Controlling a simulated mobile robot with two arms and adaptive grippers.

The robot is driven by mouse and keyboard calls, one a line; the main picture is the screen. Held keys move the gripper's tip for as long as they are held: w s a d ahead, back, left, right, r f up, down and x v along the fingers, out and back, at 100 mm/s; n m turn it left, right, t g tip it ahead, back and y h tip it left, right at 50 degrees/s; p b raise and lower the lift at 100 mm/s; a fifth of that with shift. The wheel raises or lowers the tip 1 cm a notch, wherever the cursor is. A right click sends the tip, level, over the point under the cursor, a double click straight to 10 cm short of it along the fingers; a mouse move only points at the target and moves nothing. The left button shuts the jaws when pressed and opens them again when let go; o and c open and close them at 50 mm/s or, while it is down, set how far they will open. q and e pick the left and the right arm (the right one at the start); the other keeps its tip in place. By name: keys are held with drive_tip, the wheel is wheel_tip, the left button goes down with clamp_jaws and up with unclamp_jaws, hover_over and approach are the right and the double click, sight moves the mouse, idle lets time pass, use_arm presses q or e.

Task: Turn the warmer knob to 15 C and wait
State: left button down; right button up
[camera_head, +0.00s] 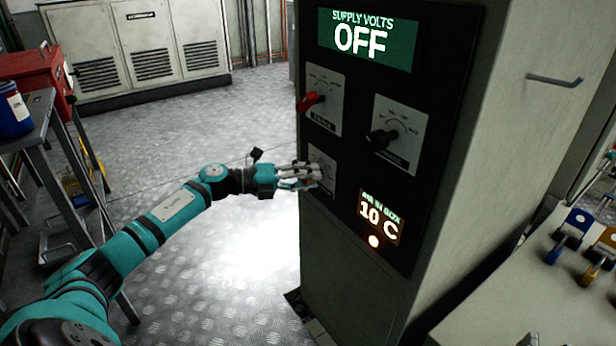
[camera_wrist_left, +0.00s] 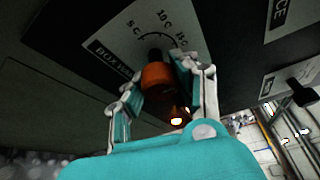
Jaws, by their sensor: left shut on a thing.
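The warmer knob (camera_wrist_left: 157,78) is orange-brown with a dark tip, on a pale dial plate (camera_wrist_left: 122,40) marked 5 C, 10 C and 15 C. Its tip points up toward the scale, roughly near the 10 C mark; I cannot tell exactly. My left gripper (camera_head: 308,177) is at the lower left dial of the dark panel and hides the knob in the head view. In the left wrist view, the left gripper (camera_wrist_left: 172,92) has its fingers on both sides of the knob, shut on it. A lit display (camera_head: 379,217) reads 10 C. My right gripper is not in view.
Above are a red-handled knob (camera_head: 311,101) and a black knob (camera_head: 382,139) on the same panel. The top screen (camera_head: 367,38) reads SUPPLY VOLTS OFF. A bench (camera_head: 540,290) with padlocks stands at right, and a red box (camera_head: 38,78) at left. The floor between is mostly clear.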

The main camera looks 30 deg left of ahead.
use_arm(q)
drive_tip(key=shift+f, duration=0.1)
drive_tip(key=c, duration=0.9)
unclamp_jaws()
drive_tip(key=shift+c, duration=0.2)
drive_tip(key=v, duration=1.2)
